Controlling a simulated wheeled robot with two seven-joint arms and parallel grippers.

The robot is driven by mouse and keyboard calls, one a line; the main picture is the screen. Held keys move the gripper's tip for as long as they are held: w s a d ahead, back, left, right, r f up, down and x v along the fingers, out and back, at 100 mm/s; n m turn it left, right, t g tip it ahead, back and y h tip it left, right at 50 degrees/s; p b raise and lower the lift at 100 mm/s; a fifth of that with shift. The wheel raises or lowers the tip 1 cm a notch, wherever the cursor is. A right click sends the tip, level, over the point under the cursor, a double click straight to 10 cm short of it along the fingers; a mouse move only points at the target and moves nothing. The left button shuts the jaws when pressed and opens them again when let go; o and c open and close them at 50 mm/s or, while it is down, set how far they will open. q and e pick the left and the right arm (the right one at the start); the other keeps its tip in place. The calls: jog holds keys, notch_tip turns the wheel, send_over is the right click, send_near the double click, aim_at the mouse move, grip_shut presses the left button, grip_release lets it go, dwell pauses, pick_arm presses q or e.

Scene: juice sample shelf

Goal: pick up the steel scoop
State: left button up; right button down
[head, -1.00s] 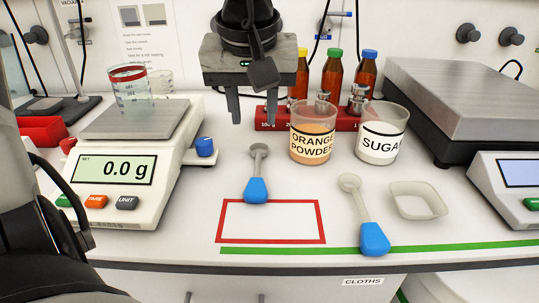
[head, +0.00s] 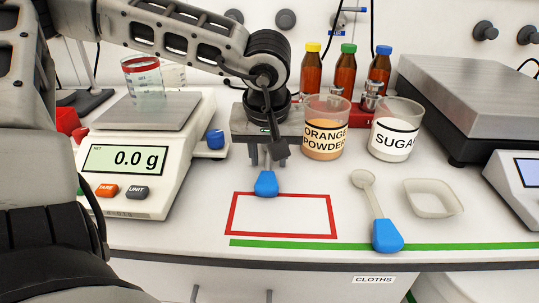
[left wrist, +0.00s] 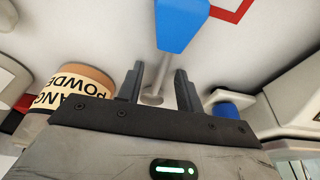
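The steel scoop with a blue handle (head: 266,184) lies on the bench, its handle end at the back edge of the red outline. Its grey shaft and bowl are mostly hidden behind my left gripper in the head view. My left gripper (head: 268,156) points down over the scoop. In the left wrist view, my left gripper (left wrist: 159,88) is open, with the scoop's shaft (left wrist: 161,70) between the two fingers and a gap on both sides. A second, paler scoop with a blue handle (head: 387,236) lies to the right. My right gripper is not in view.
The orange powder beaker (head: 324,128) stands close to the right of my left gripper, with the sugar beaker (head: 395,130) beyond. A scale reading 0.0 g (head: 150,160) stands to the left. A weighing dish (head: 434,198) lies at right. The red outline (head: 283,235) is bare inside.

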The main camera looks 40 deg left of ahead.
pick_arm(q)
jog(key=shift+f+b, duration=0.15)
jog(key=shift+b, duration=0.15)
dwell(0.4)
grip_shut()
